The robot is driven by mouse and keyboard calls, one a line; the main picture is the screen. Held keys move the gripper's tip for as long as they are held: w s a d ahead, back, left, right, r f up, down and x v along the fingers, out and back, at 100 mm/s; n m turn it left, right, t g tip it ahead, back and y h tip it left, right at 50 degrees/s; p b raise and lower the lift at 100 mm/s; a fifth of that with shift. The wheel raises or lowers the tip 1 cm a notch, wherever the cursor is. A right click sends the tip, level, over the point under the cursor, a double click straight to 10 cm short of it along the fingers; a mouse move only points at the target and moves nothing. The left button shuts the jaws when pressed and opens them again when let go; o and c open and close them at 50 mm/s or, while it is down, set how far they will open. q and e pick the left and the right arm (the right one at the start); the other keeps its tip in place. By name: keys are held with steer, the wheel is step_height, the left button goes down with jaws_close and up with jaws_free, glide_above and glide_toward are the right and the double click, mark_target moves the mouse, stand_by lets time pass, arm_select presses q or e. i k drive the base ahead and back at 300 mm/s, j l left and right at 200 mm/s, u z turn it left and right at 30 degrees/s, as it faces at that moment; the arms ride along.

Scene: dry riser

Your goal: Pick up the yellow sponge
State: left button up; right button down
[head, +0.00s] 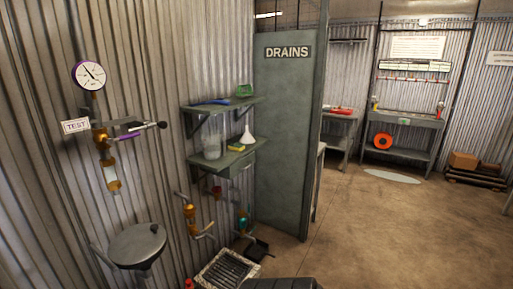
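A small yellow block that looks like the sponge (236,147) lies on the lower wall shelf (226,160), near the shelf's front edge. A white funnel (246,138) stands just to its right and a clear jar (212,146) to its left. Neither of my grippers is in the head view.
An upper shelf (222,104) above holds a blue item and a green item. A green-grey DRAINS panel (283,130) stands right of the shelves. Pipes and valves, a round grey lid (136,244) and a floor grate (228,270) are below. The brown floor at right is open.

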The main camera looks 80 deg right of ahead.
mark_target(234, 145)
steer(key=z, duration=2.35)
steer(key=u, duration=1.75)
steer(key=z, duration=1.75)
steer(key=i+l+z, duration=0.45)
steer(key=i+z, duration=0.2)
steer(key=i, duration=0.25)
steer(key=i+l, duration=0.15)
steer(key=i, duration=0.4)
steer(key=i+l, duration=0.2)
steer(key=i, duration=0.3)
steer(key=i+l+z, duration=0.1)
steer(key=i, duration=0.45)
